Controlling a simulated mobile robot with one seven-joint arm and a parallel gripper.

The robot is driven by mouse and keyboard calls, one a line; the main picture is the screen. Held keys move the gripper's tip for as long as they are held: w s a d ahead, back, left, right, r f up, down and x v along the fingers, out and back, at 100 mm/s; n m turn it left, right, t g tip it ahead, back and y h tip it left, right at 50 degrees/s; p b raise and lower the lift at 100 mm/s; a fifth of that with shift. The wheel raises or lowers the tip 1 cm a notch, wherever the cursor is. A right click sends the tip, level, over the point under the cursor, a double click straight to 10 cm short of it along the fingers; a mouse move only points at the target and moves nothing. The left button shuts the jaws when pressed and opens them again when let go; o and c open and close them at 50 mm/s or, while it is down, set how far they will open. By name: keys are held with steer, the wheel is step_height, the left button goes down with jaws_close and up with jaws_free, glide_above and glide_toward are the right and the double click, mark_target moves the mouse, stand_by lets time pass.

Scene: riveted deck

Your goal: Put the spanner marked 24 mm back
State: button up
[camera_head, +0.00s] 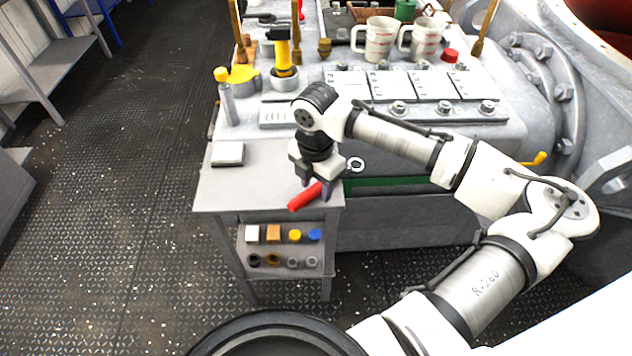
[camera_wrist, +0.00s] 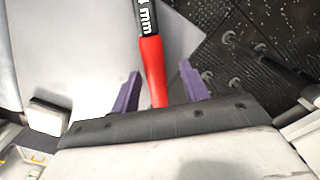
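A spanner with a red handle (camera_head: 302,198) lies slantwise at the front right of the small grey table, under my gripper (camera_head: 317,187). In the wrist view the red handle (camera_wrist: 151,68) runs between the two purple fingers of my gripper (camera_wrist: 158,78). The fingers stand apart, with a clear gap on the right side of the handle. In the head view a pale ring (camera_head: 356,165), probably the spanner's far end, shows beyond my gripper.
The small table (camera_head: 262,195) has a white block (camera_head: 228,153) at its back left. A shelf below holds several coloured blocks and rings. Behind stands a grey machine block with bolts (camera_head: 445,107), mugs (camera_head: 379,40) and a yellow-black tool (camera_head: 283,55). Open floor lies left.

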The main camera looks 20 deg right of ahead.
step_height(320, 180, up, 13)
steer(key=shift+r, duration=0.15)
stand_by(0.6)
steer(key=shift+a, duration=0.1)
